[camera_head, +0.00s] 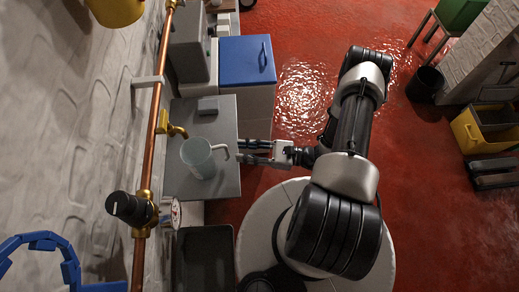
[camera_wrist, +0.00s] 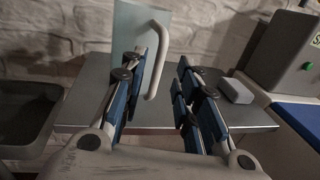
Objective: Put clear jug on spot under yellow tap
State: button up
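The clear jug (camera_head: 197,158) stands upright on a grey counter (camera_head: 226,112), its white handle (camera_head: 221,149) pointing right toward my gripper. In the wrist view the clear jug (camera_wrist: 130,35) is straight ahead, and its white handle (camera_wrist: 158,60) shows between and beyond my fingers, nearer the left one. My gripper (camera_head: 243,151) is open and level beside the handle; I cannot tell whether a finger touches it. The yellow tap (camera_head: 177,130) sticks out from the wall pipe, just up and left of the jug. The spot under it is not clearly visible.
A small grey block (camera_head: 208,106) lies on the counter beyond the tap; it also shows in the wrist view (camera_wrist: 236,90). A blue-lidded box (camera_head: 247,61) adjoins the counter's far side. A dark basin (camera_head: 205,257) lies on the near side. A copper pipe (camera_head: 155,110) runs along the wall.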

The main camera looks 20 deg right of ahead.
jog(key=v, duration=0.5)
jog(key=s+r+n+g+h, duration=0.1)
jog(key=s+r+n+h, duration=0.2)
jog(key=r+n+h, duration=0.2)
jog(key=s+a+r+n+g+h, duration=0.1)
jog(key=r+n+h, duration=0.4)
jog(key=r+n, duration=0.6)
jog(key=s+a+r+n+g+h, duration=0.1)
jog(key=s+r+n+h, duration=0.3)
jog(key=r, duration=1.7)
jog(key=n+g+h, duration=0.1)
jog(key=n, duration=0.3)
jog(key=shift+s+a+p, duration=0.25)
jog(key=shift+s+p, duration=0.05)
jog(key=shift+s, duration=0.05)
